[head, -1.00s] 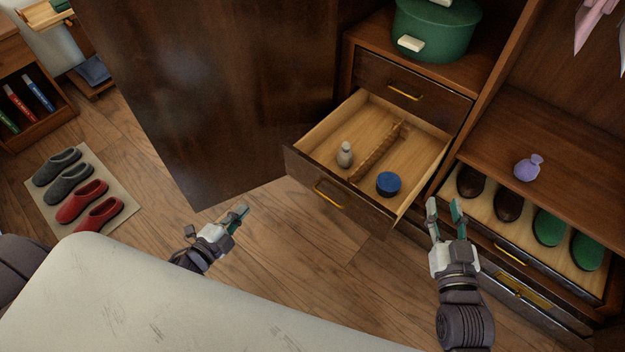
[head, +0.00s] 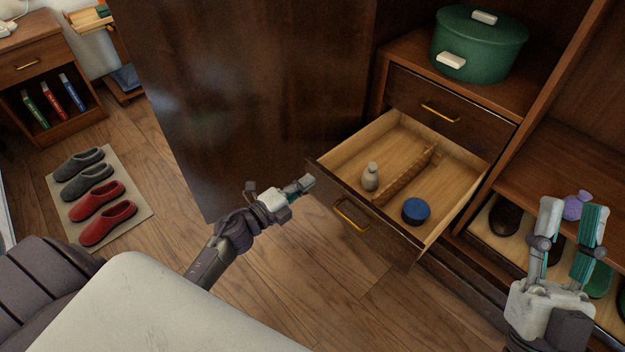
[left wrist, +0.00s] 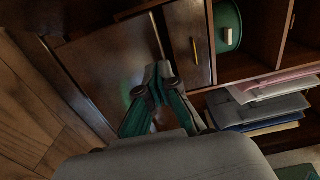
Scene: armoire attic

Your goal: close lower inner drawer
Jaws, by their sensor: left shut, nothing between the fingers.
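The lower inner drawer (head: 352,218) is pulled well out of the armoire in the head view. It has a dark front and a gold handle, and holds a pale bottle (head: 370,178), a wooden divider (head: 408,176) and a blue round tin (head: 415,211). My left gripper (head: 307,182) is shut and empty, just left of the drawer front's left end; I cannot tell whether it touches. Its fingers also show in the left wrist view (left wrist: 160,72), before dark wood panels. My right gripper (head: 573,215) is open and empty, right of the drawer, in front of the shoe shelf.
The closed upper drawer (head: 432,104) sits above, under a green round box (head: 478,48). The large armoire door (head: 240,90) stands open left of the drawer. The floor before the drawer is clear.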

